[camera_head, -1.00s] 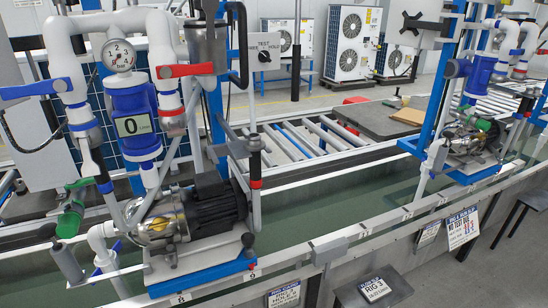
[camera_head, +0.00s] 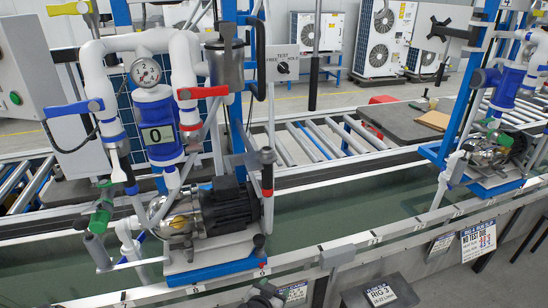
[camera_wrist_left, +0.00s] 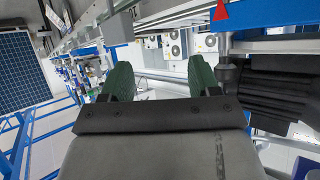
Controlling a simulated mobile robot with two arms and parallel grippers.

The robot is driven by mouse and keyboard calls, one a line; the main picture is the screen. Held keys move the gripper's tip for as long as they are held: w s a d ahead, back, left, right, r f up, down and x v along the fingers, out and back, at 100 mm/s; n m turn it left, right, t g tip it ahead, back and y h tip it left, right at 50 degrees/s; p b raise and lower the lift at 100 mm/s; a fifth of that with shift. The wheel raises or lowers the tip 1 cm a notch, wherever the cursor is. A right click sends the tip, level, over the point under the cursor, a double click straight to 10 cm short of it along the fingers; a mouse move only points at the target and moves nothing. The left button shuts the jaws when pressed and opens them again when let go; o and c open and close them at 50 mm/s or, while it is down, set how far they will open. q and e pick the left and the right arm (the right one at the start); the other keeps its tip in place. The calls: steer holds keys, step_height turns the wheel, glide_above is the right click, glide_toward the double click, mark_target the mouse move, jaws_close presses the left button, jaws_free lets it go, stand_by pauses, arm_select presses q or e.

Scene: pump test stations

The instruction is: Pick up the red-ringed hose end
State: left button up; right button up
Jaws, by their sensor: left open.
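The red-ringed hose end (camera_head: 267,182) stands upright at the right side of the near pump station in the head view. It is dark, with a red band, above a pale grey length of hose. Just left of it are the pump's black motor (camera_head: 228,205) and a grey clamp-like part. My left gripper (camera_wrist_left: 160,82) shows in the left wrist view as two green fingers, apart, with nothing between them. I cannot make out the hose end surely in that view. My right gripper is in neither current view.
The near station has white pipes, a gauge (camera_head: 146,72), a blue meter (camera_head: 157,130) and a red lever (camera_head: 203,92). The pump sits on a blue-edged base (camera_head: 210,270) over a water trough (camera_head: 335,212). A dark part (camera_head: 265,296) shows at the bottom edge.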

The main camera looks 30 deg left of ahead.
arm_select(q)
steer(key=w+a+r+n+t+y+p, duration=0.1)
steer(key=w+a+r+t, duration=0.1)
steer(key=r, duration=0.7)
steer(key=w+a+r+t+y+p, duration=0.1)
steer(key=w+a+r, duration=0.1)
steer(key=r, duration=0.7)
steer(key=n+t+y, duration=0.1)
steer(key=t, duration=0.1)
glide_toward(266, 185)
steer(key=w, duration=0.3)
steer(key=p+x, duration=0.1)
steer(key=x, duration=0.4)
steer(key=shift+s+p, duration=0.1)
steer(key=shift+p, duration=0.25)
steer(key=p+x, duration=0.1)
steer(key=x, duration=0.1)
steer(key=p+x, duration=0.1)
steer(key=x, duration=0.2)
steer(key=shift+a, duration=0.45)
steer(key=shift+w+f, duration=0.1)
steer(key=shift+w, duration=0.1)
arm_select(e)
step_height(266, 185, up, 7)
steer(key=shift+d, duration=0.3)
arm_select(q)
steer(key=shift+c, duration=0.2)
arm_select(e)
steer(key=shift+s, duration=0.1)
